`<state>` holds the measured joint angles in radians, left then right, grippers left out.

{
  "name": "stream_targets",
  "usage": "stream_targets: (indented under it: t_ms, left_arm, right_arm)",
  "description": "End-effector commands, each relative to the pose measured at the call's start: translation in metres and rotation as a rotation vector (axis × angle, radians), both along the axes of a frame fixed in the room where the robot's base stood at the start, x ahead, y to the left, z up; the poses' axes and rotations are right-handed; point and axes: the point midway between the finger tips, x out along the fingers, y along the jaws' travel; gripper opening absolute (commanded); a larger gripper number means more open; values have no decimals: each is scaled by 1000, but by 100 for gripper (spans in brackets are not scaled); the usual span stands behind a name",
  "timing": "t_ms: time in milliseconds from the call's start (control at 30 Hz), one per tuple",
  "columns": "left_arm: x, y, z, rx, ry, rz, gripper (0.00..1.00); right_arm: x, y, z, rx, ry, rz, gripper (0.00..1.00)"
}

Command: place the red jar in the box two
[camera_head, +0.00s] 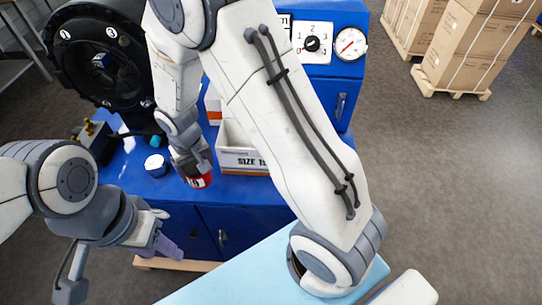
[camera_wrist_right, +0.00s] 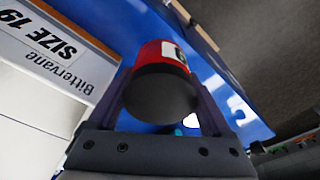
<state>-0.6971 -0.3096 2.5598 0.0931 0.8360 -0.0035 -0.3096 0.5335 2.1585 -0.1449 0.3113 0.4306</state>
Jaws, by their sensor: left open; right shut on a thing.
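The red jar (camera_head: 201,181) has a white label and hangs in my right gripper (camera_head: 190,163), in front of an open white box. In the right wrist view the jar (camera_wrist_right: 158,52) sits between the two fingers of my right gripper (camera_wrist_right: 160,105), its dark round end toward the camera. I cannot tell which box is box two. My left gripper (camera_head: 166,240) is open and empty at lower left.
Another box (camera_head: 212,104) shows partly behind my right arm. A black round machine (camera_head: 105,55) stands at the back left. Gauges (camera_head: 348,44) are on the blue panel.

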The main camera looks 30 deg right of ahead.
Motion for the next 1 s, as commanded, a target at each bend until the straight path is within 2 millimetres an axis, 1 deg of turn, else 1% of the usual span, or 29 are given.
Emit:
stream_targets:
  t_ms: [33,100,300,367,567,800,900,1000]
  left_arm:
    - [0,0,1,0,0,-3,50]
    - [0,0,2,0,-1,-8,50]
    - [0,0,3,0,-2,-25,50]
    - [0,0,0,0,-2,-23,50]
    - [0,0,-5,0,-2,-17,50]
    - [0,0,-14,0,-1,-6,50]
    - [0,0,-17,0,0,-2,50]
    - [0,0,-18,0,0,2,50]
  right_arm:
    - [6,-4,10,3,-9,6,0]
    - [12,-11,22,4,-10,23,0]
    - [24,-30,62,2,-10,94,0]
    - [27,-36,63,2,-8,120,0]
    - [41,-57,83,0,-11,215,0]
    - [58,-98,118,-1,-12,390,0]
    - [61,-114,133,-2,-10,466,0]
    - [63,-123,143,-2,-9,518,0]
